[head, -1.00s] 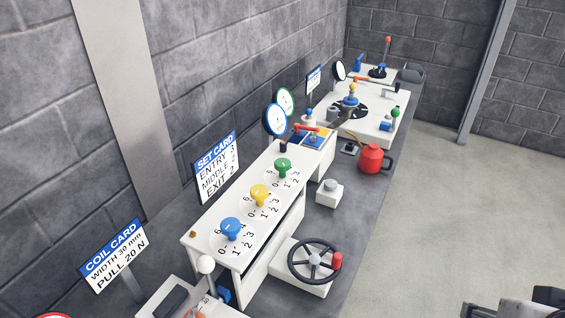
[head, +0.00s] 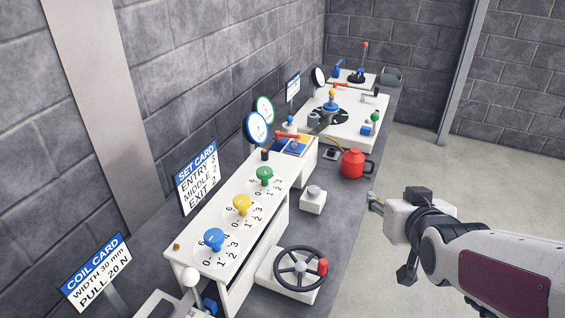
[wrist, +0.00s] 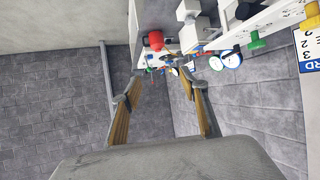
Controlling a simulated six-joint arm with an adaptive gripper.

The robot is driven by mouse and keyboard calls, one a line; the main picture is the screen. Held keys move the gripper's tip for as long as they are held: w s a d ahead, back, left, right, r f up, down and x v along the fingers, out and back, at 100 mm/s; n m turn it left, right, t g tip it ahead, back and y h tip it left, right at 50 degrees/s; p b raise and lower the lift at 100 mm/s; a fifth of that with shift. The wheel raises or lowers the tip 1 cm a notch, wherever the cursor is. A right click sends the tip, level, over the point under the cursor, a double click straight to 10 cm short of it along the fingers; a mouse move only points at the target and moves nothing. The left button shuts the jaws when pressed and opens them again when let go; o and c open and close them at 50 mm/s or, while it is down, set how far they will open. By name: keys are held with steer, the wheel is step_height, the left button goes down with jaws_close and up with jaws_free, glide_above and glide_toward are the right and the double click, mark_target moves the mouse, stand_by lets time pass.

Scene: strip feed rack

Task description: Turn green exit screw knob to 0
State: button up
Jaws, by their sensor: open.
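The green knob (head: 265,174) stands on a numbered dial at the far end of the white knob panel (head: 190,262). A yellow knob (head: 242,204) and a blue knob (head: 214,238) stand on dials nearer me. The set card (head: 197,178) behind reads entry 3, middle 2, exit 2. Which number the green knob points at is too small to tell. My gripper (head: 376,202) is in the air to the right of the bench, well apart from the knobs. In the wrist view my gripper (wrist: 158,98) is open and empty, and the green knob (wrist: 256,42) is at upper right.
A handwheel (head: 300,268) with a red handle and a grey button box (head: 313,200) stand in front of the panel. A red can (head: 354,163) stands on the bench's right side. The air between my gripper and the panel is clear.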

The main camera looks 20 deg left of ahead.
steer(key=w+a+f+n+t+y, duration=0.1)
steer(key=w+a+y, duration=0.1)
steer(key=a, duration=0.5)
steer(key=w+a+f+n+y, duration=0.1)
steer(key=w+a+f+y, duration=0.1)
steer(key=a, duration=0.5)
steer(key=n+y, duration=0.2)
steer(key=y, duration=0.2)
glide_toward(267, 176)
steer(key=shift+t, duration=0.3)
steer(key=x, duration=0.4)
steer(key=shift+a+f, duration=0.15)
steer(key=shift+f, duration=0.05)
steer(key=shift+w+a, duration=0.1)
steer(key=shift+w, duration=0.05)
steer(key=shift+x, duration=3.7)
steer(key=shift+r, duration=0.1)
steer(key=c, duration=1.1)
